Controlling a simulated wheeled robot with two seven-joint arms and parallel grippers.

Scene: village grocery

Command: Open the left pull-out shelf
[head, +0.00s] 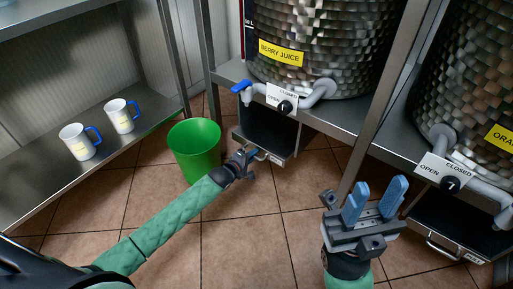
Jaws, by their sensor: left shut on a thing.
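The left pull-out shelf (268,133) is a dark tray in a grey metal frame. It hangs under the counter, below the berry juice tank. Its handle (272,158) is on the low front edge. My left gripper (250,155) reaches in from the left and is shut on this handle; its fingertips are small and partly hidden. I cannot tell how far the shelf stands out. My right gripper (374,203) is in front of the counter, with its two blue fingers apart and nothing between them. It is clear of the left shelf.
A green bin (195,146) stands on the tiled floor just left of the left shelf. Two white mugs with blue handles (78,143) (121,116) stand on a metal shelf at left. A second pull-out shelf (462,225) is at right. Floor in front is clear.

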